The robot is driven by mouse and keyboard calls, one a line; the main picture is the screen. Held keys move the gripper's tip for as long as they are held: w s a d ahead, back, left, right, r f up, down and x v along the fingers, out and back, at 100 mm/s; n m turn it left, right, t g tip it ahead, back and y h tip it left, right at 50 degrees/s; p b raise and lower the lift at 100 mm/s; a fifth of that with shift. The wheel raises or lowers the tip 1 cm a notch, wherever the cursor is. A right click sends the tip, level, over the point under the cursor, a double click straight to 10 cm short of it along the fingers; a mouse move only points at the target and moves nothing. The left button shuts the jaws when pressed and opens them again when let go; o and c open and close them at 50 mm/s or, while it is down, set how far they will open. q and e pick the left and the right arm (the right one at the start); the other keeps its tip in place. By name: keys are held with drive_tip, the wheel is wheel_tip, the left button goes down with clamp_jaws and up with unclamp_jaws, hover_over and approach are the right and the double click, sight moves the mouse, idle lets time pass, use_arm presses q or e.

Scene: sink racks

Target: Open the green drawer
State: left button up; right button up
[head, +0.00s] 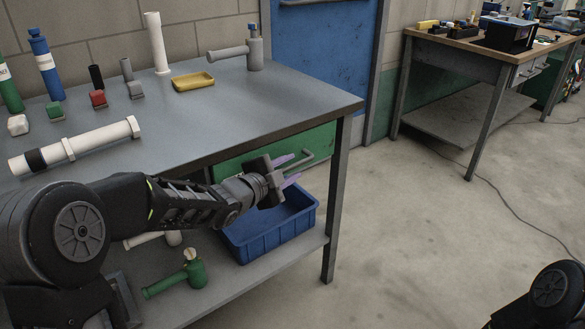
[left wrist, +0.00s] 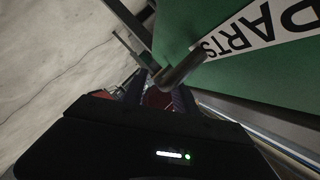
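The green drawer (head: 232,166) is under the grey workbench top, and its front looks flush with the bench. Its grey bar handle (head: 309,161) sticks out at the right. My left gripper (head: 289,170) is in front of the drawer at the handle, its purple fingers apart. In the left wrist view the green drawer front (left wrist: 220,32) carries a white label reading "PARTS", and the handle (left wrist: 181,68) ends close to the fingers. I cannot tell whether the fingers touch the handle. My right gripper is out of view.
A blue bin (head: 268,236) and a green pipe piece (head: 183,276) sit on the lower shelf below my left arm. Pipes, bottles and a yellow tray (head: 193,82) stand on the bench top (head: 235,110). The floor to the right is mostly clear.

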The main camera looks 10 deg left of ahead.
use_arm(q)
drive_tip(key=shift+x, duration=0.9)
drive_tip(key=shift+c, duration=0.5)
clamp_jaws()
drive_tip(key=shift+s, duration=0.1)
